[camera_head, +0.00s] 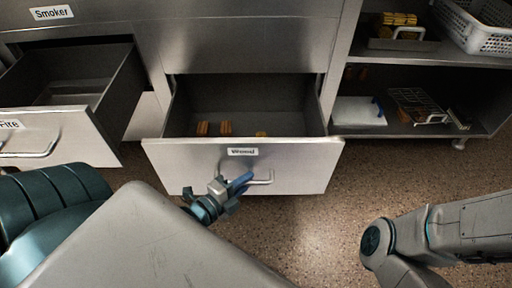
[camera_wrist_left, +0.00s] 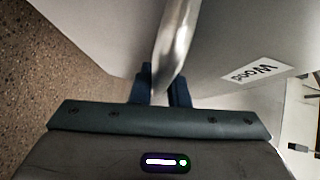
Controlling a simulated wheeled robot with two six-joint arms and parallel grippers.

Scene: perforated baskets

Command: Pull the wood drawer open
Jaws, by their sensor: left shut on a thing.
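The wood drawer (camera_head: 292,160) stands pulled out of the steel cabinet, its inside showing. Its front bears a "Wood" label (camera_head: 242,152), which also shows in the left wrist view (camera_wrist_left: 258,73). A few small brown pieces (camera_head: 214,128) and a yellowish one lie inside. My left gripper (camera_head: 240,184) is at the bar handle (camera_head: 264,180) on the drawer front. In the left wrist view the handle (camera_wrist_left: 176,40) runs between the two dark fingers (camera_wrist_left: 162,88), which are shut on it. My right arm (camera_head: 440,235) shows at the lower right, but its gripper is out of view.
Another open drawer (camera_head: 92,143), labelled "Fire", is at the left, under a "Smoker" label (camera_head: 52,12). Open shelves at the right hold a white perforated basket (camera_head: 482,38), a wire rack (camera_head: 416,105) and a white board (camera_head: 358,111). The speckled floor (camera_head: 310,225) is clear ahead.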

